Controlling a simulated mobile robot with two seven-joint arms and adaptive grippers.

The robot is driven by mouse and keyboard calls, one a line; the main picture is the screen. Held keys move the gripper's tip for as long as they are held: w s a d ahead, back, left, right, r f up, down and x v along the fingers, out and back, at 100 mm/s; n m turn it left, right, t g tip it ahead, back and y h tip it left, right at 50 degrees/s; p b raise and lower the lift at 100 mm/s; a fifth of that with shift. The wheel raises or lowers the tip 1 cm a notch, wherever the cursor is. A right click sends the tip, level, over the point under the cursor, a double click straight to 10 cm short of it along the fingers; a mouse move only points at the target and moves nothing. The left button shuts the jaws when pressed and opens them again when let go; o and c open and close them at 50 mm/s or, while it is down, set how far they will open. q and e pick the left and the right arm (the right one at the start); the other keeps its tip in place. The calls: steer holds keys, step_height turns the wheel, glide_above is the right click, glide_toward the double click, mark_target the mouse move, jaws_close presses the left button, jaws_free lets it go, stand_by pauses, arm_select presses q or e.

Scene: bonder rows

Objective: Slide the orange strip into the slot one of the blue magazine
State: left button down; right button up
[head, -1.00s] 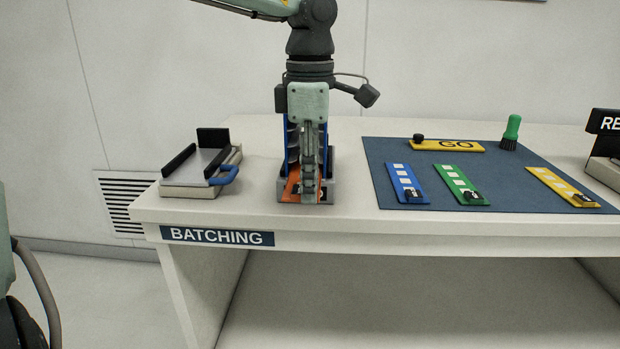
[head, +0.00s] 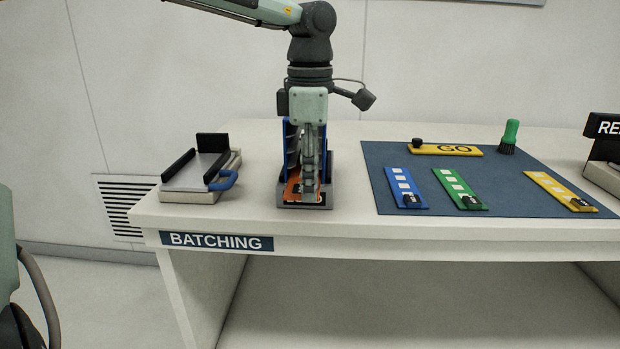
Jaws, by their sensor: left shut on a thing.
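The blue magazine (head: 287,140) stands upright in a grey base on the table, left of the mat. The orange strip (head: 292,188) lies low at the magazine's open front, at its bottom; its far part is hidden inside or behind the gripper. My left gripper (head: 310,192) points down in front of the magazine and is shut on the orange strip's near end. The gripper and wrist hide much of the magazine, so I cannot tell how deep the strip sits. My right gripper is not in view.
A blue mat (head: 390,158) holds a blue strip (head: 405,188), a green strip (head: 460,190), a yellow strip (head: 558,192), a yellow GO plate (head: 446,149) and a green brush (head: 510,134). A dark-signed stand (head: 605,150) is at far right.

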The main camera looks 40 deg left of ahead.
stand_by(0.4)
arm_select(q)
steer(key=c, duration=1.1)
jaws_free()
step_height(320, 180, up, 12)
steer(key=shift+c, duration=0.3)
